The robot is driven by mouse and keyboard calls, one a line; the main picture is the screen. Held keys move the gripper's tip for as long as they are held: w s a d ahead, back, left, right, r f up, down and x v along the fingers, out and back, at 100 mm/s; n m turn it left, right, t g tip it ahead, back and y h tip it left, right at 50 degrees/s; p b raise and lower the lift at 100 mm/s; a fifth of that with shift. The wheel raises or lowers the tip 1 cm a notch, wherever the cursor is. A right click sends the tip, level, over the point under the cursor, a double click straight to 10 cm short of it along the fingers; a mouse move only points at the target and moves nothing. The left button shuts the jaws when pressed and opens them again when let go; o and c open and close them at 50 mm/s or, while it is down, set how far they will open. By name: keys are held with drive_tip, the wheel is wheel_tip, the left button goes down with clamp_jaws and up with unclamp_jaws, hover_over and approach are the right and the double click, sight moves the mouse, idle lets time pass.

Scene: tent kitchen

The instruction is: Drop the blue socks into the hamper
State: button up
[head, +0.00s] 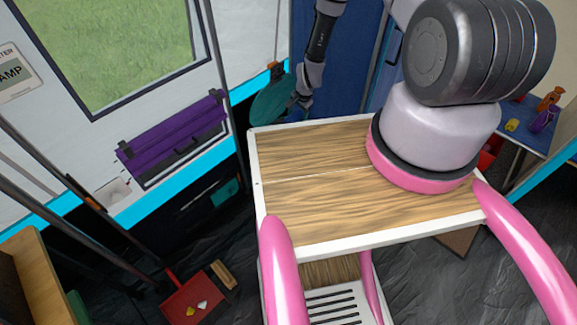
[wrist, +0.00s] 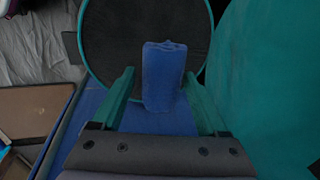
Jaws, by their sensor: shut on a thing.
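In the wrist view, my gripper (wrist: 158,76) is shut on the rolled blue socks (wrist: 163,78), which stand up between its two green fingers. Beyond the socks is a round dark opening with a thin teal rim (wrist: 87,52), which looks like the hamper. The socks overlap the opening in the picture; their height above it is hard to tell. In the head view, my gripper (head: 301,100) is small and far off, beside a teal rounded thing (head: 270,103), probably the hamper. The socks cannot be made out there.
A large teal surface (wrist: 262,80) fills the wrist view's right side. A blue surface (wrist: 95,103) and brown box-like things (wrist: 28,110) lie at left.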

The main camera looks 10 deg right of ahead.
wheel_tip(320, 180, down, 6)
drive_tip(key=shift+d+r, duration=0.15)
drive_tip(key=shift+r, duration=0.05)
idle(0.3)
drive_tip(key=o, duration=1.2)
drive_tip(key=shift+o, duration=0.2)
drive_tip(key=v, duration=1)
drive_tip(key=shift+r, duration=0.4)
